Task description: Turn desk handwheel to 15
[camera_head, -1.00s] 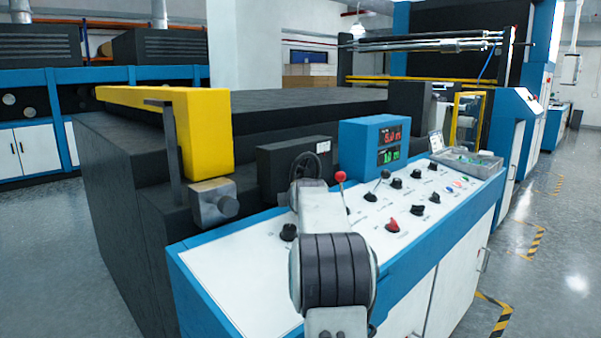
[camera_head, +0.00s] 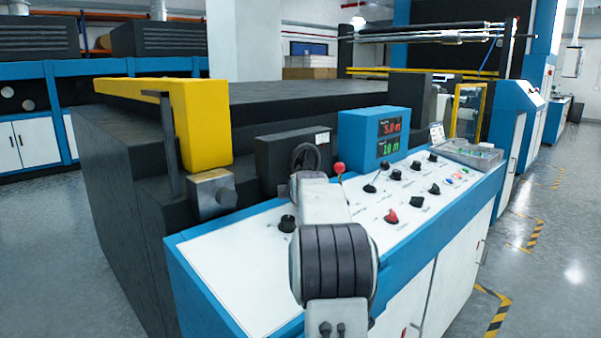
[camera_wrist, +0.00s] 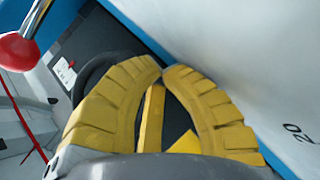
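The black handwheel (camera_head: 305,147) stands upright at the desk's back edge, in front of a dark grey box. My arm hides its lower part in the head view. In the wrist view its dark curved rim (camera_wrist: 84,78) shows behind and left of my gripper (camera_wrist: 162,70). The yellow ribbed fingers meet at their tips, close to the rim. I cannot tell whether any of the rim is pinched between them. The gripper itself is hidden in the head view. The blue display box (camera_head: 364,136) shows a red 5.0 and a green figure that looks like 10.
A red-knobbed lever (camera_head: 339,168) stands just right of the handwheel, and its red ball (camera_wrist: 17,50) is near my gripper. The white panel (camera_head: 240,270) carries several black knobs and a red one. A grey tray (camera_head: 468,153) sits at the panel's far end.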

